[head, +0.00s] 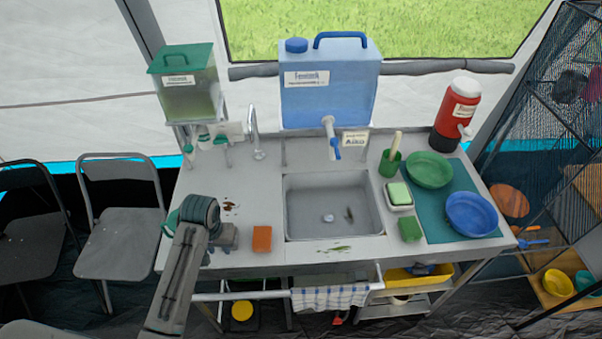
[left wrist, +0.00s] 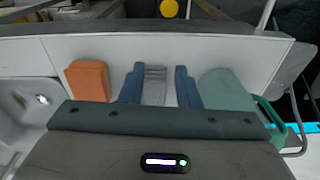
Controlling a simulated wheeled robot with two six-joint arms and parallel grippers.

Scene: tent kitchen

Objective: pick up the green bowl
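The green bowl (head: 429,169) sits upright on the upper part of the teal mat, at the right of the counter in the head view. It is not seen in the left wrist view. My left gripper (head: 228,238) is low over the left front of the counter, far left of the bowl, with the sink between them. Its two blue fingers (left wrist: 160,86) stand apart in the left wrist view, with a grey ribbed part showing between them; I see nothing held. My right gripper is in neither view.
A blue bowl (head: 472,214) is in front of the green one. A green cup (head: 390,162), soap dish (head: 398,196) and red jug (head: 456,112) are nearby. An orange sponge (left wrist: 89,80) and a green mug (left wrist: 228,92) flank my left gripper. The sink (head: 334,205) is mid-counter.

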